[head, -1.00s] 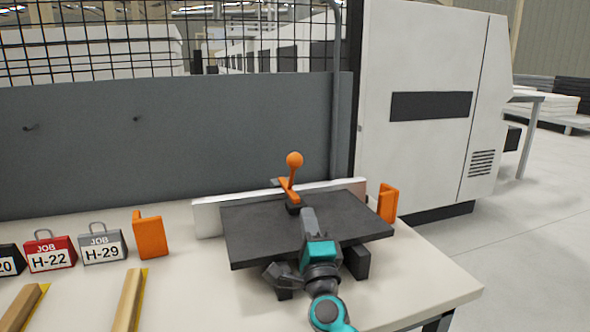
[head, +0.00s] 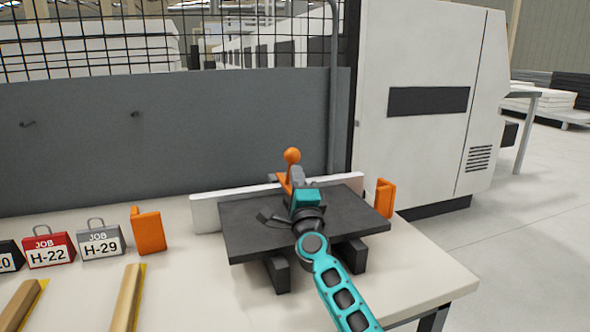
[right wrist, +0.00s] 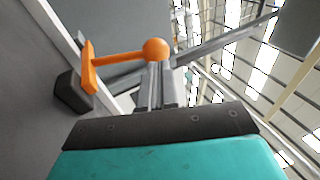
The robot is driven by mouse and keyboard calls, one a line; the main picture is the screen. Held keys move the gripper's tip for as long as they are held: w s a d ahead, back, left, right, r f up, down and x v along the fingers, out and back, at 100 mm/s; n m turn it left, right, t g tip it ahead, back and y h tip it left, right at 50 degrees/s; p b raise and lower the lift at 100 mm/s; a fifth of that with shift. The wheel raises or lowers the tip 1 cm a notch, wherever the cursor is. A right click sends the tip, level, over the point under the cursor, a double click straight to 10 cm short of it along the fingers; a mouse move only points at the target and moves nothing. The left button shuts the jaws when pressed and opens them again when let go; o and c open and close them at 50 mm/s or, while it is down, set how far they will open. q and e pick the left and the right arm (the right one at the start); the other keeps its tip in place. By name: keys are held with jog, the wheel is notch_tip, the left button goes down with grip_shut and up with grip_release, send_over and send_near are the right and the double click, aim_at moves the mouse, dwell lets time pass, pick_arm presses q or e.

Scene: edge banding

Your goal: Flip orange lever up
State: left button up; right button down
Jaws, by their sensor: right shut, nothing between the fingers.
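The orange lever (head: 291,158) has a round ball knob and stands upright at the back edge of the dark panel (head: 245,232). In the right wrist view the lever (right wrist: 120,58) shows its flat orange base part, thin stem and ball. My right gripper (head: 296,172) reaches over the panel to the lever, its tips just in front of and below the ball. In the right wrist view my right gripper (right wrist: 158,75) has its fingers together and empty, right at the ball; whether they touch it I cannot tell. The lever's lower part is partly hidden by the gripper in the head view. My left gripper is not in view.
A white fence strip (head: 205,212) runs behind the panel. Orange brackets stand left (head: 148,232) and right (head: 385,198) of it. Job tags (head: 100,245) and wooden strips (head: 128,298) lie left on the table. A grey wall panel (head: 170,140) and a white machine (head: 430,60) stand behind.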

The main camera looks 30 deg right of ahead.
aim_at(293, 158)
jog(key=shift+x, duration=1.15)
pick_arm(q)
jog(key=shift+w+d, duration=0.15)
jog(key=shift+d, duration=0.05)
pick_arm(e)
jog(key=shift+w+d+r, duration=0.15)
jog(key=shift+w, duration=0.2)
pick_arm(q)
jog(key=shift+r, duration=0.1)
pick_arm(e)
jog(key=shift+r, duration=0.15)
